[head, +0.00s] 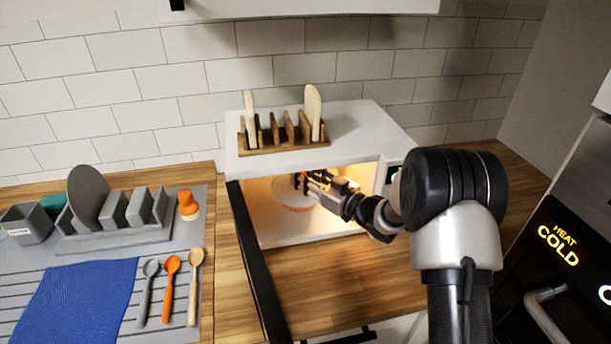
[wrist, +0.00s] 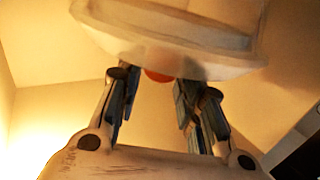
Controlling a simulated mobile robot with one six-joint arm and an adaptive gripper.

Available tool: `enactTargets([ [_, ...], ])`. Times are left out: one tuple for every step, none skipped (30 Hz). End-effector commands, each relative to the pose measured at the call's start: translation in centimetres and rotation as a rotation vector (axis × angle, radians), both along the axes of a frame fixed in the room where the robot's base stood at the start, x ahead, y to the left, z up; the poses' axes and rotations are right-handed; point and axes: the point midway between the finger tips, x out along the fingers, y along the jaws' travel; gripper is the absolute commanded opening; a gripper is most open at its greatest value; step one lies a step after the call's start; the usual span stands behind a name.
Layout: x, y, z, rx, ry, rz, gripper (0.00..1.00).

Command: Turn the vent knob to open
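I cannot make out a vent knob in either view. My gripper (head: 314,183) reaches into the lit, open white microwave-like box (head: 350,156). In the wrist view its two fingers (wrist: 157,92) stand apart with a clear gap between them. A pale, wide dish-like thing (wrist: 175,40) spans the view just beyond the fingertips; I cannot tell whether they touch it. A small orange-red spot (wrist: 158,75) shows between the fingers, under that thing's edge.
The box's dark door (head: 257,262) stands open at left. A wooden rack (head: 284,134) sits on top. At left are a grey dish rack (head: 117,233), a blue cloth (head: 78,302) and spoons (head: 170,288).

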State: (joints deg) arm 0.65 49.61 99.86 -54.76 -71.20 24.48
Motion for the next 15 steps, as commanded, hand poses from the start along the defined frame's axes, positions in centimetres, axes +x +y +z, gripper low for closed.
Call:
enactTargets([
  [-0.01,-0.01,0.0,0.0,0.0,0.0,0.28],
  [-0.01,-0.01,0.0,0.0,0.0,0.0,0.26],
  [-0.01,-0.01,0.0,0.0,0.0,0.0,0.23],
  [-0.01,-0.01,0.0,0.0,0.0,0.0,0.21],
  [-0.01,-0.01,0.0,0.0,0.0,0.0,0.19],
  [-0.01,-0.01,0.0,0.0,0.0,0.0,0.17],
  [-0.01,-0.01,0.0,0.0,0.0,0.0,0.14],
  [-0.01,-0.01,0.0,0.0,0.0,0.0,0.12],
  [-0.01,-0.01,0.0,0.0,0.0,0.0,0.1],
  [-0.01,-0.01,0.0,0.0,0.0,0.0,0.08],
  [-0.01,-0.01,0.0,0.0,0.0,0.0,0.06],
  [-0.01,-0.01,0.0,0.0,0.0,0.0,0.05],
  [-0.01,0.0,0.0,0.0,0.0,0.0,0.05],
  [-0.02,0.01,-0.01,0.0,0.0,-0.001,0.05],
  [-0.03,0.01,-0.01,0.0,0.0,-0.003,0.05],
])
